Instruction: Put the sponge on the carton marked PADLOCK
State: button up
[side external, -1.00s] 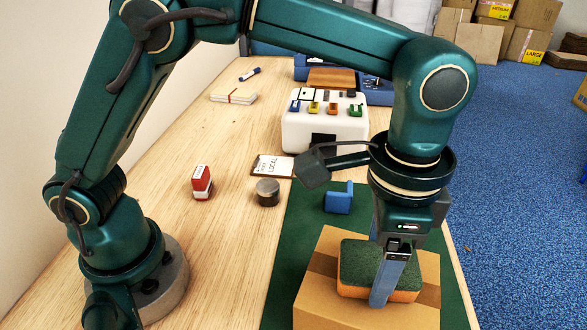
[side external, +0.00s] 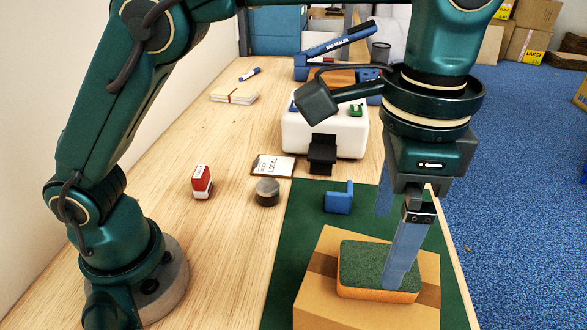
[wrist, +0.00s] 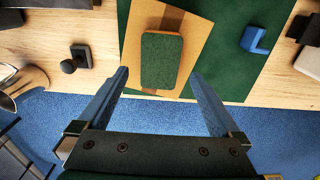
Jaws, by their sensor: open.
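The sponge (side external: 375,262), green on top and orange below, lies flat on top of a brown cardboard carton (side external: 318,300). The carton stands on the green mat, with a darker tape band across its top. No PADLOCK marking is readable on its visible faces. The wrist view also shows the sponge (wrist: 161,60) resting within the top of the carton (wrist: 198,33). My gripper (side external: 392,247) is open and empty above the sponge. Its blue-grey fingers stand well apart, and the near one covers part of the sponge in the side view. In the wrist view, the sponge shows beyond the fingertips.
A blue tape-holder-like block (side external: 338,202) sits on the green mat (side external: 300,222) behind the carton. A white machine (side external: 345,140), a clipboard card (side external: 272,166), a dark round pot (side external: 267,192) and a red stamp (side external: 202,182) stand farther back or left. The left tabletop is largely clear.

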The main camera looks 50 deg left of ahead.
jog(key=shift+r, duration=0.7)
jog(key=shift+a+r, duration=0.25)
jog(key=shift+a, duration=0.1)
jog(key=s+a+f+n+t, duration=0.1)
jog(key=s+a+n, duration=0.3)
jog(key=a, duration=0.5)
jog(key=s+a+f+n+t, duration=0.2)
jog(key=s+a+n+t, duration=0.2)
jog(key=a, duration=0.6)
jog(key=shift+a+n+t, duration=0.15)
jog(key=shift+n+t, duration=0.15)
jog(key=shift+n, duration=0.2)
